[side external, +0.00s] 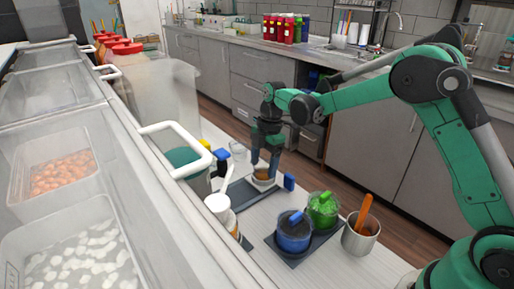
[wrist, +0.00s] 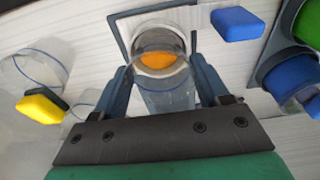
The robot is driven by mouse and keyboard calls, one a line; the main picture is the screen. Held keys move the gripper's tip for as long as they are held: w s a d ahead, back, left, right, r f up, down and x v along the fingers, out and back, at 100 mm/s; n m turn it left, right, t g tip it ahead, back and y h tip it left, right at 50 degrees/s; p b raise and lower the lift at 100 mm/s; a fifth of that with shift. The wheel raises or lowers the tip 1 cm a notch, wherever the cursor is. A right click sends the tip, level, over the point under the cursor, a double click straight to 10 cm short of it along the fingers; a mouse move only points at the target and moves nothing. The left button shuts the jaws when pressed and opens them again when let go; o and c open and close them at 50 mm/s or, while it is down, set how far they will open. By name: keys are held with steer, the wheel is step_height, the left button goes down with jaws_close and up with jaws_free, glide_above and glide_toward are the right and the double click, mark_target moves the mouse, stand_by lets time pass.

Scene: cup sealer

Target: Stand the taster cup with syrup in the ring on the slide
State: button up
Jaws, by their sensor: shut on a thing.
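The taster cup (wrist: 168,98) is clear, with orange syrup (wrist: 158,60) showing in it. It also shows in the side view, small and brownish (side external: 263,174). My gripper (wrist: 162,66) is shut on it, one finger on each side; in the side view my gripper (side external: 264,162) points down over the slide. The slide (side external: 242,192) is a dark flat strip on the pale counter; its dark-edged plate (wrist: 124,30) shows behind the cup in the wrist view. A pale ring (wrist: 160,32) shows around the cup's far end. I cannot tell whether the cup is seated in it.
A blue block (wrist: 237,23) is right of the cup. A blue-lidded jar (side external: 294,234) and a green-lidded jar (side external: 322,210) stand on a dark tray, beside a metal pot (side external: 360,236). Another clear cup (wrist: 34,72) and a yellow block (wrist: 40,108) are at left in the wrist view.

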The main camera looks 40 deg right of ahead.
steer(key=o, duration=1.2)
steer(key=shift+o, duration=0.2)
steer(key=shift+r, duration=0.1)
step_height(320, 180, up, 11)
steer(key=d, duration=0.2)
steer(key=s+a+m+t, duration=0.1)
steer(key=s+m+t, duration=0.2)
steer(key=s+m, duration=0.5)
steer(key=s+a+f+m+t+h, duration=0.1)
steer(key=s+a+m+t, duration=0.1)
steer(key=s+m+t, duration=0.2)
steer(key=shift+s+a+f+m+h, duration=0.3)
steer(key=shift+s+m, duration=1.6)
steer(key=shift+m, duration=1.1)
